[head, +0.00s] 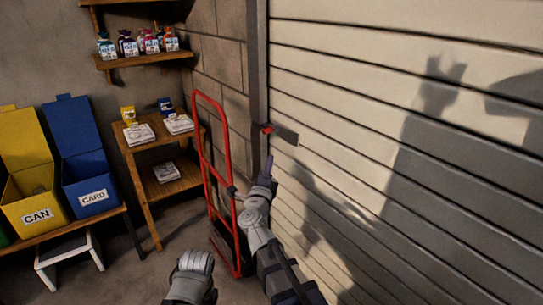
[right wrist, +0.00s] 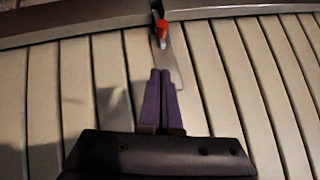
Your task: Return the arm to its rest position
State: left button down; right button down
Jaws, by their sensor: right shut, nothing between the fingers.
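My right gripper (head: 268,163) is raised in front of the slatted garage door, near its left edge. Its two purple fingers point upward, just below a red-handled latch (head: 268,128) on the door. In the right wrist view the fingers (right wrist: 161,78) are pressed together with nothing between them. Their tips overlap the latch's metal plate in the picture, below the red handle (right wrist: 162,28); whether they touch the plate I cannot tell.
A red hand truck (head: 228,140) stands close to the left of my right arm. Further left are a wooden side table (head: 150,142), a yellow CAN bin (head: 35,212), a blue CARD bin (head: 90,191) and a white step stool (head: 68,252). The slatted door (head: 360,90) fills the right side.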

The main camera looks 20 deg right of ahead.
jog(key=shift+s+a+f, duration=0.1)
jog(key=shift+s+a, duration=0.15)
jog(key=shift+s, duration=0.3)
jog(key=w+a+f+n+y, duration=0.1)
jog(key=a+f+n+y, duration=0.3)
jog(key=a+n+y, duration=0.75)
jog(key=s+a+f+n+g+y, duration=0.1)
jog(key=s+f+n+g, duration=0.15)
jog(key=f+n, duration=0.2)
jog(key=s+f+n+g+y, duration=0.1)
jog(key=s+f+n+g, duration=0.1)
jog(key=f+n+g, duration=0.25)
jog(key=s+d+f+n+g+h, duration=0.2)
jog(key=s+d+f+g, duration=0.3)
jog(key=s+f, duration=0.3)
jog(key=s+d+f+n+g+h, duration=0.3)
jog(key=s+d+f+g, duration=0.2)
jog(key=s, duration=0.6)
jog(key=s+a+r+n+p, duration=0.1)
jog(key=a+r+p, duration=0.2)
jog(key=r+p, duration=0.4)
jog(key=s+a+r+n+g+p, duration=0.1)
jog(key=a+r+p, duration=0.3)
jog(key=r+p, duration=0.4)
jog(key=s+a+r+n+p, duration=0.1)
jog(key=s+a+r+p, duration=0.2)
jog(key=r+p, duration=0.4)
jog(key=shift+s+a+r+n+h+p, duration=0.25)
jog(key=shift+a+r+n+h+p, duration=0.15)
jog(key=shift+a+r+h, duration=0.1)
